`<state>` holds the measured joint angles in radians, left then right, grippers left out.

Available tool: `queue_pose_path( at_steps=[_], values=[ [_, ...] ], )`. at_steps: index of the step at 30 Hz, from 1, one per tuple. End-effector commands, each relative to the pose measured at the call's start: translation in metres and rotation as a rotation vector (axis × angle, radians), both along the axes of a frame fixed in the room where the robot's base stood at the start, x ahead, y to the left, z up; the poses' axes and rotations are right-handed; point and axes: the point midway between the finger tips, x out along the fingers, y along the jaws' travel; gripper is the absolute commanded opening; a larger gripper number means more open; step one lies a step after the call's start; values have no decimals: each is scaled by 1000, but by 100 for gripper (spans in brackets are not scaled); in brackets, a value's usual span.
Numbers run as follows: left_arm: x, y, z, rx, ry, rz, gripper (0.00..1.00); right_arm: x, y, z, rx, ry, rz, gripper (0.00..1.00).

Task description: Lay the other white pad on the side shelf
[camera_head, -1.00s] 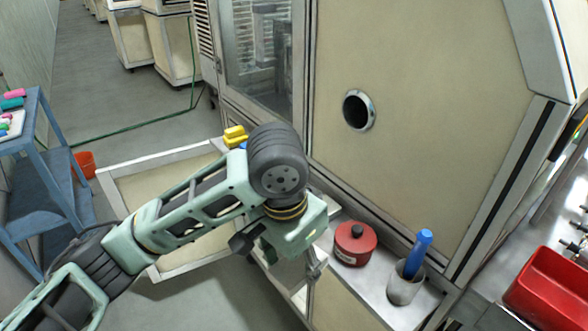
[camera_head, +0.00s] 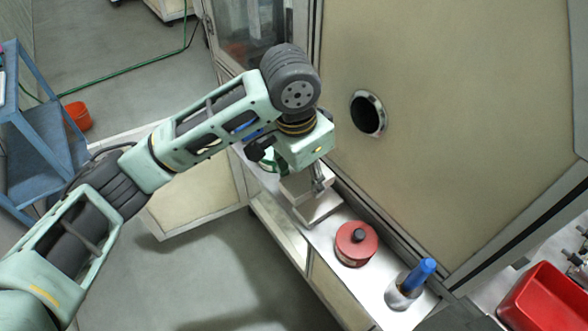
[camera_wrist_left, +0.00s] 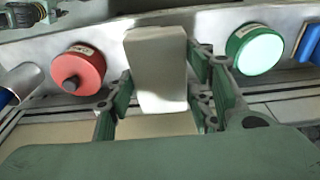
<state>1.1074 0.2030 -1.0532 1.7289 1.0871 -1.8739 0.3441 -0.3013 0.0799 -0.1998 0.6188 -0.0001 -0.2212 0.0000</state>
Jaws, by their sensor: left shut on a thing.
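My left gripper (camera_head: 318,184) is over the side shelf (camera_head: 322,236), a narrow metal ledge along the machine. It is shut on a white pad (camera_head: 297,187). In the left wrist view the pad (camera_wrist_left: 157,65) stands between the green fingers, in front of the metal shelf (camera_wrist_left: 213,24). A second pale slab (camera_head: 320,208) shows just below the held pad in the head view. I cannot tell whether it is a separate pad on the shelf. The pad's underside and its contact with the shelf are hidden. My right gripper is not in view.
A red round tin (camera_head: 356,244) and a metal cup with a blue-handled tool (camera_head: 408,286) stand on the shelf nearer me. A green tin (camera_wrist_left: 255,48) is on the pad's other side. The machine wall (camera_head: 450,130) rises behind. A red bin (camera_head: 545,305) is at right.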

Motion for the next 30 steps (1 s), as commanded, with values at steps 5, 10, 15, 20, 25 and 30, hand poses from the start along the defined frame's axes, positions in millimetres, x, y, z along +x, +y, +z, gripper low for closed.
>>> queue_pose_path(
  at_steps=[5, 10, 15, 20, 25, 30],
  values=[
    [38, 15, -22, 2, 4, 7, 30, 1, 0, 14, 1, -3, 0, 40],
    [58, 22, -35, 0, 0, 2, 30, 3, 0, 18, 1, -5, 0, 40],
    [61, 24, -48, 2, 3, 0, 30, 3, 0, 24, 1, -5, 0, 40],
    [61, 24, -70, 2, 1, 1, 30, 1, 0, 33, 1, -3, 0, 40],
    [61, 24, -79, 1, -1, 0, 30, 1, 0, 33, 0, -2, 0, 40],
    [61, 24, -79, -1, -1, 0, 30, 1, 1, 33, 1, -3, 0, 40]
  ],
)
